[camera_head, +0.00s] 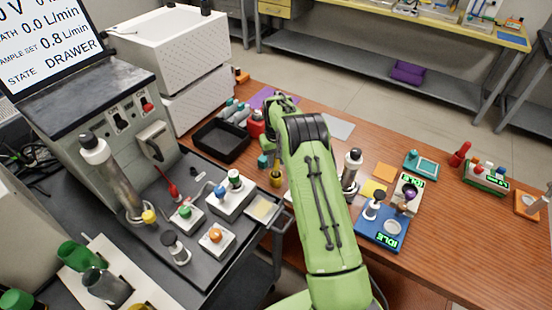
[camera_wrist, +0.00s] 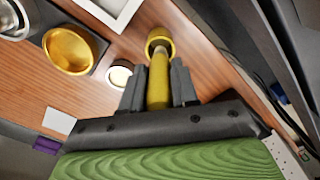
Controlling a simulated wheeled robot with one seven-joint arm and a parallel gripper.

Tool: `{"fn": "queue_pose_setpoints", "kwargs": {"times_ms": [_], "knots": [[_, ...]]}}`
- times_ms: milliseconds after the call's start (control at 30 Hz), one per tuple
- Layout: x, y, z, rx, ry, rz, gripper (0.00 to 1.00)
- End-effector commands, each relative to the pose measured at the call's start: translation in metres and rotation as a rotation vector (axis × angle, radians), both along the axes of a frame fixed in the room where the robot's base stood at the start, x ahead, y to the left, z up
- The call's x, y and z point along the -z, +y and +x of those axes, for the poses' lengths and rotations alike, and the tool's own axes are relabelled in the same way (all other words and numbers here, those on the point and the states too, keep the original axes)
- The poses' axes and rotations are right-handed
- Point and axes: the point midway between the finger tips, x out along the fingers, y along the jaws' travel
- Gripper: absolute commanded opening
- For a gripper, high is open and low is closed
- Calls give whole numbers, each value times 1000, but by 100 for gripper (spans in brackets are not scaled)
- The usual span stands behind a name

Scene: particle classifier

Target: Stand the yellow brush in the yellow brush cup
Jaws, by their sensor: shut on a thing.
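My gripper (camera_wrist: 158,90) is shut on the yellow brush (camera_wrist: 158,88), which stands out between the two dark fingers in the wrist view. The far end of the brush overlaps the mouth of a small round yellow cup (camera_wrist: 168,34). I cannot tell whether that end is inside the cup or just above it. In the head view, a small yellow piece (camera_head: 277,180) shows just left of my green arm, by the table's near edge; I cannot tell whether it is cup or brush. My arm hides most of the gripper there.
In the wrist view, a larger gold bowl (camera_wrist: 72,50) and a small white-topped round thing (camera_wrist: 119,73) stand left of the brush. In the head view, a black tray (camera_head: 221,144) and a red bottle (camera_head: 256,124) are left of my arm; a blue scale (camera_head: 380,238) is right.

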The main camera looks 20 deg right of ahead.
Motion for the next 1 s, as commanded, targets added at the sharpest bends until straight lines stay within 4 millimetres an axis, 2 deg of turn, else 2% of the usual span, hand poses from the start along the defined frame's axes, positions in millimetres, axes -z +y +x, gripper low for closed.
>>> {"fn": "queue_pose_setpoints", "kwargs": {"times_ms": [1000], "knots": [[26, 0, 0, 0, 0, 0, 0]]}}
